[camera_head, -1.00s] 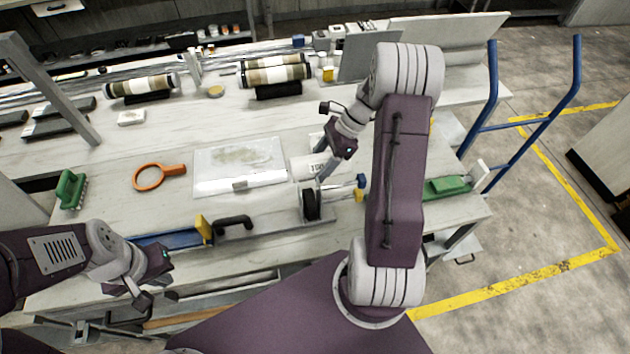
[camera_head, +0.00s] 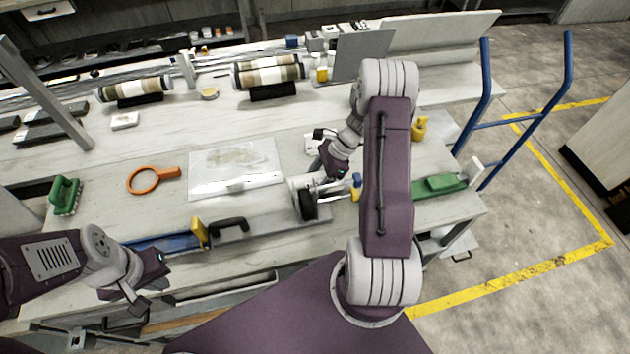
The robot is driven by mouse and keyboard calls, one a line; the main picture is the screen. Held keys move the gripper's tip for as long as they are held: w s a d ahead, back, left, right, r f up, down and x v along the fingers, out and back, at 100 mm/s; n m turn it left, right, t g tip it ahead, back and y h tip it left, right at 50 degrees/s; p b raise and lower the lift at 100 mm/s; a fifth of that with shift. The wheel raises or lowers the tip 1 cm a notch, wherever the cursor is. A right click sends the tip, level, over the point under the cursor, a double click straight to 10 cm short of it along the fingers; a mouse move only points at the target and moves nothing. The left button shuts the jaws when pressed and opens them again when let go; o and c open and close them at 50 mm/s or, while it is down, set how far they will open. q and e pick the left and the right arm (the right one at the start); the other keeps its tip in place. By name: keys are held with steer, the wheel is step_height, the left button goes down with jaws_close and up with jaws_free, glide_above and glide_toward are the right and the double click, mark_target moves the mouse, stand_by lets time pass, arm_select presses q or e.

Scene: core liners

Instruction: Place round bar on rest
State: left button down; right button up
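I cannot tell for certain which thing is the round bar or the rest. A short pale cylinder (camera_head: 299,183) lies at the clamp-like fixture with a black round end (camera_head: 307,205), near the bench's front edge. My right gripper (camera_head: 318,183) points down right beside this cylinder. Its fingers are small and partly merge with the fixture, so their grip is unclear. My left gripper (camera_head: 146,298) is open and empty in front of the bench edge.
A clear sheet or tray (camera_head: 235,168) lies mid-bench, with an orange ring-shaped tool (camera_head: 145,180) to its left. A green brush (camera_head: 66,195) stands at far left and a green block (camera_head: 446,183) at right. A black handle (camera_head: 230,223) rises near the front edge.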

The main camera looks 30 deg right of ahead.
steer(key=shift+o, duration=0.7)
